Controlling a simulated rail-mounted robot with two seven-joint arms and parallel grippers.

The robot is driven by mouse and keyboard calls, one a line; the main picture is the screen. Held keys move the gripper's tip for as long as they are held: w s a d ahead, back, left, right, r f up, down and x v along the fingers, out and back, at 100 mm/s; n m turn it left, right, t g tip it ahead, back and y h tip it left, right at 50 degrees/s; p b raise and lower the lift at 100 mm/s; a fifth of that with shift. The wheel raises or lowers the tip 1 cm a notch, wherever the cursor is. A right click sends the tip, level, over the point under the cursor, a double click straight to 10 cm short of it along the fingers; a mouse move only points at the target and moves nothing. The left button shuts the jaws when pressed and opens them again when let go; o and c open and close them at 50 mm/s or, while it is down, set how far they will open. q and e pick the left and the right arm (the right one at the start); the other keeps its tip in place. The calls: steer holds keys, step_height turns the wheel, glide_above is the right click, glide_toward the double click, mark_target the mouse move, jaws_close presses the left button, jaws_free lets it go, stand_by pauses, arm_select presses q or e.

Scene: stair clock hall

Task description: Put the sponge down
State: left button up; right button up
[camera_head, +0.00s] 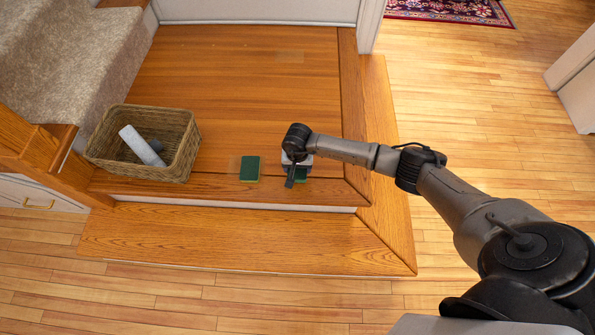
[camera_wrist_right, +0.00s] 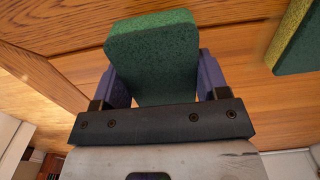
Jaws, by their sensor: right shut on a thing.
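My right gripper (camera_head: 296,172) is over the front part of the wooden landing and shut on a green sponge (camera_head: 300,174). In the right wrist view the held sponge (camera_wrist_right: 152,50) sits between the two purplish fingers, its broad green face toward the camera. I cannot tell whether it touches the wood. A second sponge (camera_head: 250,169), green with a yellow side, lies on the landing just left of the gripper. It also shows at the right edge of the wrist view (camera_wrist_right: 301,40). My left gripper is not in view.
A wicker basket (camera_head: 187,150) with a white roll (camera_head: 142,145) and a dark item stands left on the landing (camera_head: 240,90). Carpeted stairs (camera_head: 75,60) rise at the left. A lower wooden step (camera_head: 230,235) runs along the front. The landing behind the sponges is clear.

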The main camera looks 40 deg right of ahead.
mark_target(297, 171)
step_height(297, 171, down, 3)
steer(key=shift+a+f+b, duration=0.1)
steer(key=shift+b, duration=0.65)
steer(key=shift+s, duration=0.1)
steer(key=o, duration=0.8)
